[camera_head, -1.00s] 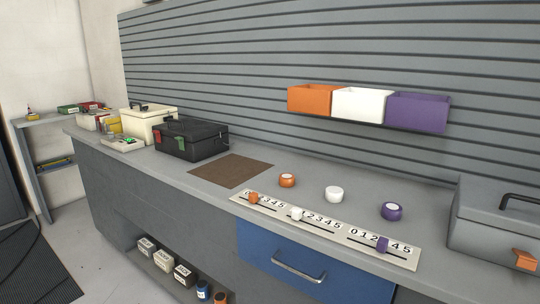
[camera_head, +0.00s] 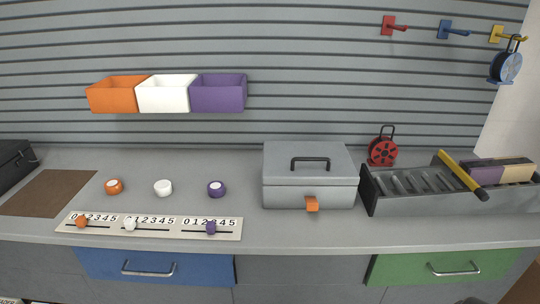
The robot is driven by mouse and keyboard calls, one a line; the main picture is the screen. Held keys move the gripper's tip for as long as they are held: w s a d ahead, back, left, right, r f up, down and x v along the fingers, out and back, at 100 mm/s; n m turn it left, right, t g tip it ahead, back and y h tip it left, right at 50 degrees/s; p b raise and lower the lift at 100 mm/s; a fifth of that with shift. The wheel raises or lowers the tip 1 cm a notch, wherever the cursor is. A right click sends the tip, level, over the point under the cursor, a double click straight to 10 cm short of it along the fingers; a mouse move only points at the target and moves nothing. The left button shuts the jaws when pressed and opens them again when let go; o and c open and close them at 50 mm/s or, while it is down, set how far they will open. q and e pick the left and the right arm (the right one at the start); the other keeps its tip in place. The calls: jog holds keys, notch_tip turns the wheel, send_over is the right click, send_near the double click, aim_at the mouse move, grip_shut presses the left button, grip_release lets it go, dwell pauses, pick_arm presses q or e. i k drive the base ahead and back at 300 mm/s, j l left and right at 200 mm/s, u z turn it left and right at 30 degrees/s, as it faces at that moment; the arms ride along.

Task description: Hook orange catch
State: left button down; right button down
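The box stands on the grey counter, right of the slider strip. Whether the catch is fastened is too small to tell. Neither of my grippers shows in the head view.
Left of the box are orange (camera_head: 114,187), white (camera_head: 163,188) and purple (camera_head: 216,189) knobs above a slider strip (camera_head: 170,235). On the right stand a red reel (camera_head: 382,151) and a slotted grey tray (camera_head: 410,205). Counter in front of the box is clear.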

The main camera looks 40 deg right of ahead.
aim_at(312, 204)
jog(key=l+z, duration=0.1)
jog(key=l, duration=1.1)
jog(key=i+l, duration=0.1)
jog(key=l, duration=1.1)
jog(key=k+z, duration=0.05)
